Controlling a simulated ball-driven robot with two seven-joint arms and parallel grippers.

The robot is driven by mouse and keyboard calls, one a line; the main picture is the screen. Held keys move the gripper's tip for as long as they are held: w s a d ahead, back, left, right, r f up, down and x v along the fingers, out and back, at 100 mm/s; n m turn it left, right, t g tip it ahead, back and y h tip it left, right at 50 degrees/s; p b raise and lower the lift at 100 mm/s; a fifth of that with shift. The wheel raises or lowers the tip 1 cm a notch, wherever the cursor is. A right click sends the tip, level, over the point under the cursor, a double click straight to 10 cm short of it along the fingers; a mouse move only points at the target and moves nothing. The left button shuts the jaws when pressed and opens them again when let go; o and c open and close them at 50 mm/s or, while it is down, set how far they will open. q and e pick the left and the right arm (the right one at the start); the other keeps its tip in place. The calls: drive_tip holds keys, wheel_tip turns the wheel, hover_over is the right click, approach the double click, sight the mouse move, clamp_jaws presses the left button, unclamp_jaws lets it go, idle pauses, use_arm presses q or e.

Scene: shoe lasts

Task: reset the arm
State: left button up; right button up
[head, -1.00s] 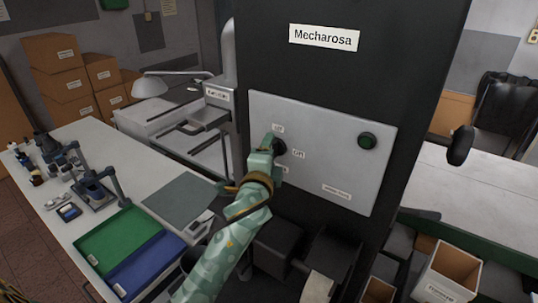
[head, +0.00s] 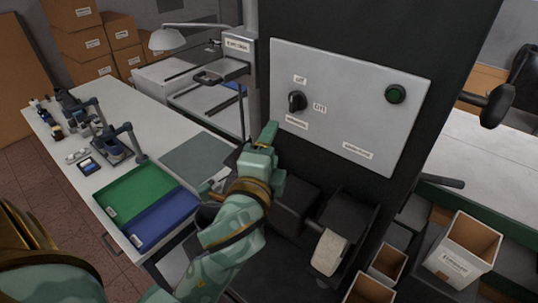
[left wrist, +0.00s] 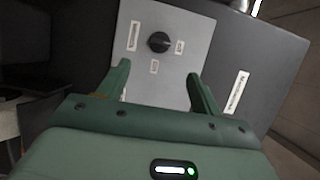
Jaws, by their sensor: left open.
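My left arm comes in from the lower left of the head view, and its green left gripper (head: 272,155) is below and left of the grey control panel (head: 345,105). In the left wrist view the two fingers (left wrist: 160,88) are spread apart with nothing between them. A black rotary knob (head: 297,101) sits on the panel between small labels, off at the top and on at the right. The knob also shows beyond the fingertips in the left wrist view (left wrist: 159,42), clear of them. My right gripper is not in view.
Left is a white table with a green tray (head: 124,193) and a blue tray (head: 160,221). A black box with a pale roll (head: 330,252) stands below the panel. Open boxes (head: 462,250) are lower right.

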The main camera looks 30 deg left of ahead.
use_arm(q)
drive_tip(key=shift+s+d, duration=0.1)
drive_tip(key=shift+s, duration=0.4)
